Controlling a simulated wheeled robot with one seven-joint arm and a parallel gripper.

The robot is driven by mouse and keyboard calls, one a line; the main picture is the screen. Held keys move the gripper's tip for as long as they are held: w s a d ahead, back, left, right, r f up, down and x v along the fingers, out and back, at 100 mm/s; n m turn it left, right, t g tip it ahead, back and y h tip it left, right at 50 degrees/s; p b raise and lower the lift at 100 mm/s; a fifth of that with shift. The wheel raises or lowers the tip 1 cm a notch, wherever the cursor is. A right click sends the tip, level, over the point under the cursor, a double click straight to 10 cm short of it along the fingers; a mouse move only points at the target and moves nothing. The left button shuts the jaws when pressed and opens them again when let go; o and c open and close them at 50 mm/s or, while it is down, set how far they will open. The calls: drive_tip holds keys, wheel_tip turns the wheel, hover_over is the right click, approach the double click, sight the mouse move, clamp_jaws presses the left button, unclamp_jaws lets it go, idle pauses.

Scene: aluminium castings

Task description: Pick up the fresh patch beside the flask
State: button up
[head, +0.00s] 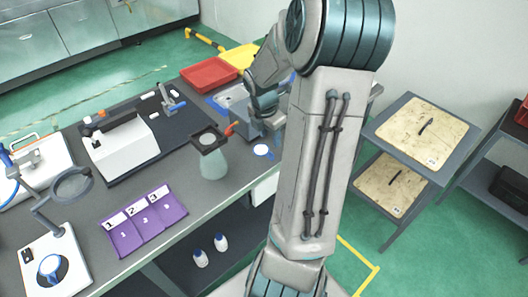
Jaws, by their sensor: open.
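The flask (213,167) is a pale green, see-through cone standing on the front part of the grey bench, with a dark square collar and a light round top. A small white disc with a blue rim and tab (262,150) lies flat on the bench just right of the flask; it looks like the fresh patch. My gripper (270,124) is above and behind this disc, apart from it, and looks empty. Its fingers are small and partly hidden behind my arm.
A red-handled part (230,129) sticks out beside the flask's collar. A purple numbered holder (146,222) is at left front. A similar blue-rimmed disc (50,266) lies on a white plate further left.

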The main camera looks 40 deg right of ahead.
hover_over(271, 153)
drive_tip(key=s+a, duration=0.1)
wheel_tip(271, 153, down, 5)
drive_tip(key=shift+f, duration=0.1)
drive_tip(key=f, duration=0.3)
drive_tip(key=d+f, duration=0.1)
drive_tip(key=shift+w+f+b, duration=0.3)
drive_tip(key=shift+w+f, duration=0.1)
clamp_jaws()
